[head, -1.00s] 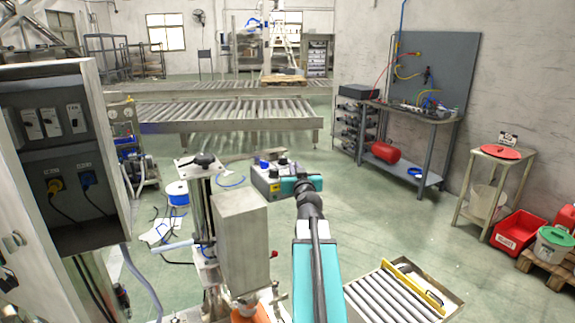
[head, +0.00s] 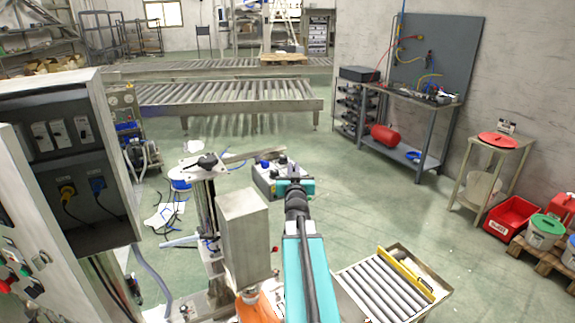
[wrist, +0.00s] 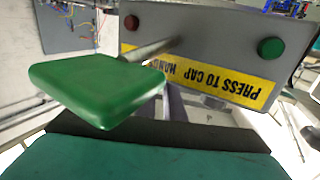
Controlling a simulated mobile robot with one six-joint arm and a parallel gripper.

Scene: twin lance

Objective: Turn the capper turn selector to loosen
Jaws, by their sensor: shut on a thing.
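In the wrist view, a large green paddle-like handle (wrist: 98,88) stands on a metal shaft out of a grey panel (wrist: 205,30); it appears to be the capper turn selector. My gripper (wrist: 180,103) is shut close below the handle; the contact itself is mostly hidden.
A grey upright machine housing (head: 244,232) stands close left of my arm. A switch cabinet (head: 75,135) fills the left side. A short roller conveyor (head: 392,290) is at front right. The floor between the box and the workbench (head: 425,107) is clear.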

